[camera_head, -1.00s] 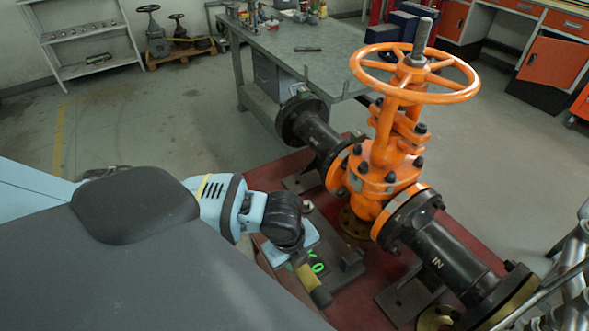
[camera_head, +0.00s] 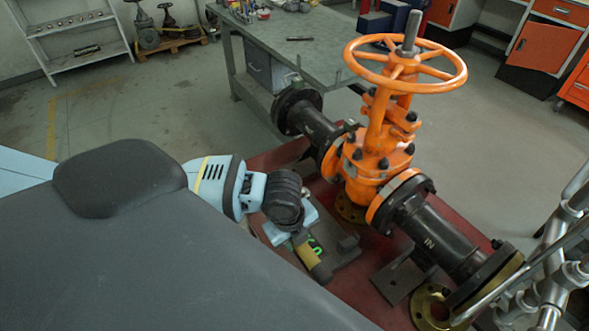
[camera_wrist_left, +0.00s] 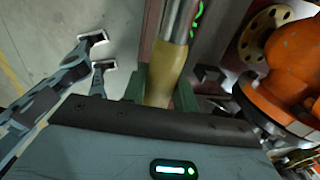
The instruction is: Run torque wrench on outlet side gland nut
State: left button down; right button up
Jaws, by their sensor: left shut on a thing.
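My left gripper (camera_head: 301,238) is shut on the yellow grip of the torque wrench (camera_head: 314,262), low beside the valve's near-left side. In the left wrist view, dark green fingers (camera_wrist_left: 161,90) flank the yellow grip (camera_wrist_left: 168,62), and a silver shaft (camera_wrist_left: 180,18) runs up out of frame. The wrench head is hidden. The orange gate valve (camera_head: 375,175) stands upright under its handwheel (camera_head: 405,68). Dark nuts (camera_head: 411,116) show at its gland, below the handwheel. The near black pipe (camera_head: 432,240) is marked IN; the outlet pipe (camera_head: 315,125) points away toward the workbench. My right gripper is out of view.
The valve assembly stands over a dark red base (camera_head: 385,275). Green glowing marks (camera_head: 315,244) show beside the wrench. A grey workbench (camera_head: 285,60) stands behind. Silver pipework (camera_head: 565,215) fills the right edge. Open floor (camera_head: 130,110) lies left.

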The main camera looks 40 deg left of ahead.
aim_at(298, 251)
pick_arm(q)
jog(key=shift+d+r, duration=0.1)
jog(key=n, duration=0.5)
jog(key=shift+s+d+r+n+y, duration=0.1)
jog(key=shift+s+d+n+y, duration=0.25)
jog(key=shift+d+n+y, duration=0.05)
jog(key=n, duration=0.3)
jog(key=s+n, duration=0.1)
jog(key=n, duration=0.1)
jog(key=shift+d+r+n+y, duration=0.2)
jog(key=shift+d+n+y, duration=0.1)
jog(key=shift+d+y, duration=0.1)
jog(key=n, duration=0.4)
jog(key=n+g, duration=0.1)
jog(key=shift+s+d+r+n+y+p, duration=0.3)
jog(key=shift+s+d+n+p, duration=0.05)
jog(key=shift+d+n, duration=0.05)
jog(key=n, duration=0.4)
jog(key=shift+s+d+r+n+g, duration=0.3)
jog(key=shift+s+g, duration=0.05)
jog(key=shift+g, duration=0.05)
jog(key=shift+w+d, duration=0.1)
jog(key=shift+d, duration=0.05)
